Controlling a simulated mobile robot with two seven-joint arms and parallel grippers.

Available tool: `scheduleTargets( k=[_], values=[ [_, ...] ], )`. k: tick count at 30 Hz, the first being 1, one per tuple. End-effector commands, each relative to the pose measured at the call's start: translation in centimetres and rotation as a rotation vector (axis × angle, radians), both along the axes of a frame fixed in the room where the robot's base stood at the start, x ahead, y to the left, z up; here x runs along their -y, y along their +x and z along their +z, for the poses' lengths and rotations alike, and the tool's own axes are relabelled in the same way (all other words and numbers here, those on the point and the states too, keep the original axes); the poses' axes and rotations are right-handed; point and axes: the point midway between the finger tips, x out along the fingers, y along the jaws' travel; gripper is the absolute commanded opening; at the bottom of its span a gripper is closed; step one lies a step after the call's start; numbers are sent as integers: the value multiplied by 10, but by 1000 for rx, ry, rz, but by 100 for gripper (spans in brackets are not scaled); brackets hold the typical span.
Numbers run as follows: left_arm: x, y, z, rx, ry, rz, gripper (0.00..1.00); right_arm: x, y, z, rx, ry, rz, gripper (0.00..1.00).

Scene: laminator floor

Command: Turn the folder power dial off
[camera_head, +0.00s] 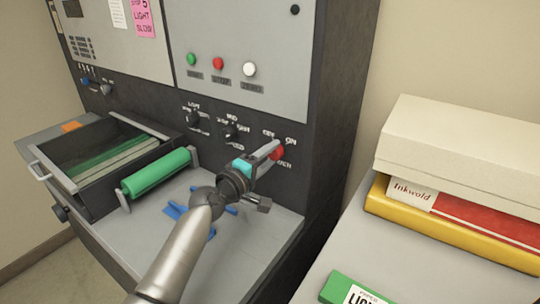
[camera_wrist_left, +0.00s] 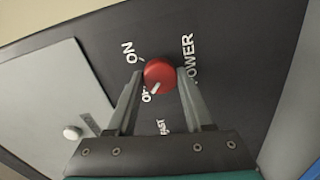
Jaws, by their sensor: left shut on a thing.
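The red folder power dial (camera_head: 277,152) is on the dark front panel of the machine, at its lower right. It also shows in the left wrist view (camera_wrist_left: 158,71), with ON and POWER lettering around it and a partly covered label that begins with O. The dial's white mark points down and left, toward that partly covered label. My left gripper (camera_head: 271,150) is shut on the dial, with one finger on each side of it in the left wrist view (camera_wrist_left: 160,76). My right gripper is in neither view.
Two black dials (camera_head: 231,131) sit left of the red one. Green, red and white buttons (camera_head: 218,63) are above. A green roller (camera_head: 155,174) and a tray (camera_head: 60,178) are at the left. Boxes (camera_head: 470,135) stand on a grey surface at the right.

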Motion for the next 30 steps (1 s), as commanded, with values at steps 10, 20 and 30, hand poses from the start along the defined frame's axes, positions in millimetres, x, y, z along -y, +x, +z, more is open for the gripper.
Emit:
scheduleTargets(
  k=[10,20,30],
  values=[
    [0,0,0,-1,0,0,82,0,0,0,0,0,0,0],
    [-4,-5,1,0,0,1,82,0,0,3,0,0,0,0],
    [-31,-46,2,-1,2,0,82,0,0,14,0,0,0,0]
  ],
)
